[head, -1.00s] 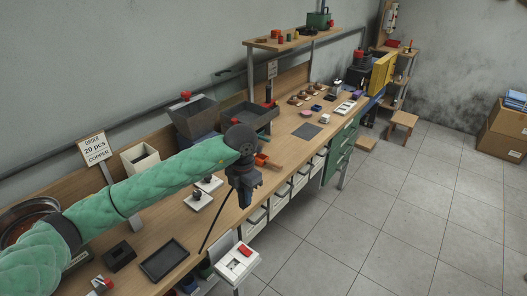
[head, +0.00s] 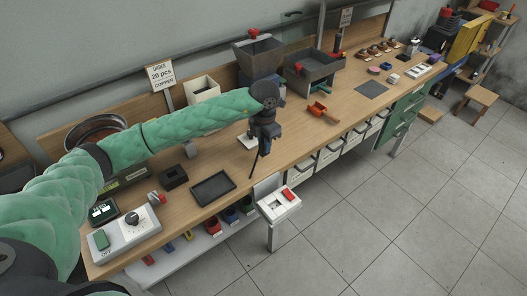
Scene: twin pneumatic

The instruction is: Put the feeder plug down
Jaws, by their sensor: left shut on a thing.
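My left gripper (head: 265,142) points down over the front part of the bench, left of the orange-handled scoop. It is shut on a small dark thing, which I take to be the feeder plug; the fingers mostly hide it. A thin dark cable (head: 254,167) hangs from it down and to the left, towards the bench's front edge. Whether the cable touches the wood I cannot tell. A white box with a red switch (head: 279,204) stands out from the front edge, below the gripper. My right gripper is not in view.
A black tray (head: 213,188), a black block (head: 173,178) and a control box with a knob (head: 125,234) are on the bench to the left. Hoppers (head: 258,60) stand behind the gripper. The orange-handled scoop (head: 322,112) lies to its right. Bare wood lies between tray and gripper.

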